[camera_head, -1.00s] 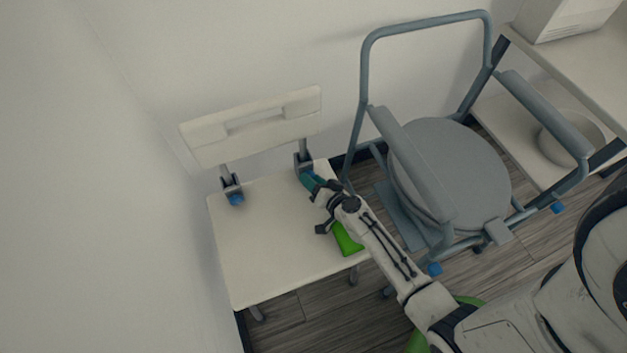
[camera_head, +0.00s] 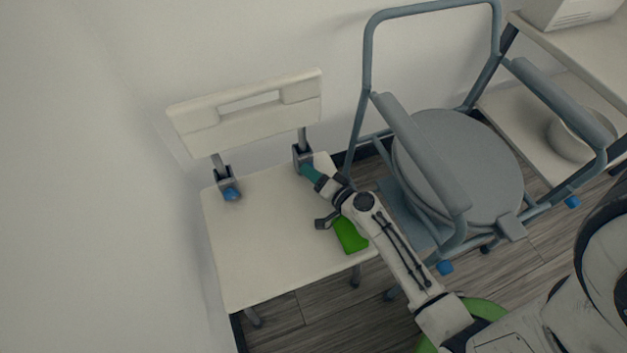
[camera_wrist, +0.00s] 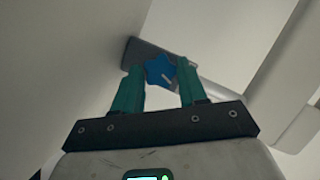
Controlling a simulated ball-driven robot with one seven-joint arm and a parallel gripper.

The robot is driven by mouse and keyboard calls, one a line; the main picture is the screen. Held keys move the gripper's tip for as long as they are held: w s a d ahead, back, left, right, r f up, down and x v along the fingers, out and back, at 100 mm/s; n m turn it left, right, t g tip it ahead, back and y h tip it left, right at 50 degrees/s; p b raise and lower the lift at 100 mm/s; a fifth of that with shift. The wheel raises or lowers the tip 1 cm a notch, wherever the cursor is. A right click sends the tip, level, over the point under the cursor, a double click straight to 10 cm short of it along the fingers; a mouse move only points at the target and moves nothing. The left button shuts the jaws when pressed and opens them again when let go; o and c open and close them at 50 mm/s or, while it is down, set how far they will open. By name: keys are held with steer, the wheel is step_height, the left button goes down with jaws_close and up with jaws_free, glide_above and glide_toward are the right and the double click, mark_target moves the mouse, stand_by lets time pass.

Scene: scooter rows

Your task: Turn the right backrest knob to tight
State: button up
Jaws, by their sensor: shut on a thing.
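The white shower chair has a white backrest (camera_head: 248,108) held by two grey brackets. The right bracket (camera_head: 302,152) is at the end of my gripper (camera_head: 308,170). The right backrest knob (camera_wrist: 160,70) is a blue star with a short white mark, seen in the wrist view against its grey bracket (camera_wrist: 137,52). My gripper's teal fingers (camera_wrist: 161,66) stand on both sides of the knob and are shut on it. In the head view my fingers hide this knob. The left backrest knob (camera_head: 231,194) is blue and untouched.
A grey commode chair (camera_head: 457,165) stands close to the right of my arm. A shelf (camera_head: 575,50) is beyond it. Walls close the back and left.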

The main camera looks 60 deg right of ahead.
steer(key=shift+f+m+t+b, duration=0.35)
steer(key=shift+m+b, duration=0.15)
steer(key=shift+b, duration=0.4)
steer(key=shift+r+m+b, duration=0.15)
steer(key=shift+m+b, duration=0.25)
steer(key=shift+b, duration=0.3)
steer(key=shift+r, duration=0.1)
steer(key=o, duration=1.1)
steer(key=shift+c, duration=0.2)
